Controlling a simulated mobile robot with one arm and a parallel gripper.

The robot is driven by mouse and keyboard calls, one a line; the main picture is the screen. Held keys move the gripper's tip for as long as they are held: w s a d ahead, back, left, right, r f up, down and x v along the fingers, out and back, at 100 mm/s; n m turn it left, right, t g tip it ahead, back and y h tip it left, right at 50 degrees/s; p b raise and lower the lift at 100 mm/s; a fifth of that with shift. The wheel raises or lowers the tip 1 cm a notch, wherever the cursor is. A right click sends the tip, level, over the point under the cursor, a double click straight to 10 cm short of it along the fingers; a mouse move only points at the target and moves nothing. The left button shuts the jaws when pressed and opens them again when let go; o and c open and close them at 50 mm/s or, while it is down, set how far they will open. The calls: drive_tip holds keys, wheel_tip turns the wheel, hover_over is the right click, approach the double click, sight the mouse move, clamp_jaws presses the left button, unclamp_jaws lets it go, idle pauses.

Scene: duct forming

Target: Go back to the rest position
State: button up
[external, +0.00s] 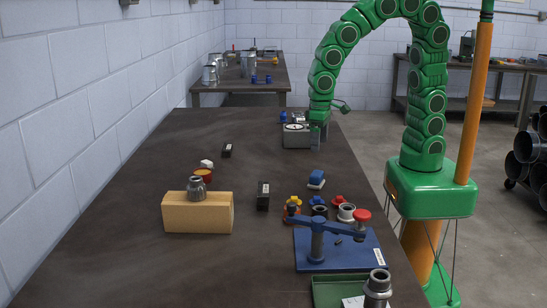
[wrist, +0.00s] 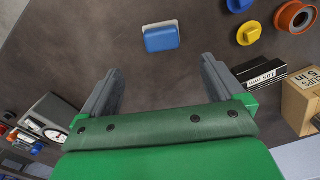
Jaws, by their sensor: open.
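My green arm arches over from its base at the right of the table in the external view. My gripper (external: 320,130) hangs low over the table's right side, beside a grey box with a dial (external: 298,135). In the wrist view my gripper (wrist: 158,66) has its two grey fingers spread wide, with only bare tabletop between them. A blue block (wrist: 161,37) lies on the table beyond the fingertips, apart from them. The dial box (wrist: 52,125) shows at the left of the wrist view.
A tan block (external: 197,214) with a grey fitting on top stands on the dark table (external: 130,255). A blue press (external: 337,250) and a green tray (external: 330,288) are at the near right. Black labelled blocks (external: 263,196) lie mid-table. The left middle is clear.

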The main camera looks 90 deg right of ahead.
drive_tip(key=s+d+r+n, duration=0.1)
drive_tip(key=s+d+r, duration=0.1)
drive_tip(key=s, duration=0.6)
drive_tip(key=s+d+r+n+g, duration=0.1)
drive_tip(key=s+d+r+n, duration=0.1)
drive_tip(key=s+d, duration=0.3)
drive_tip(key=s+d+r+n, duration=0.1)
drive_tip(key=s+d+r, duration=0.2)
drive_tip(key=s, duration=0.7)
drive_tip(key=shift+s+d+r+g, duration=0.4)
drive_tip(key=shift+r, duration=0.3)
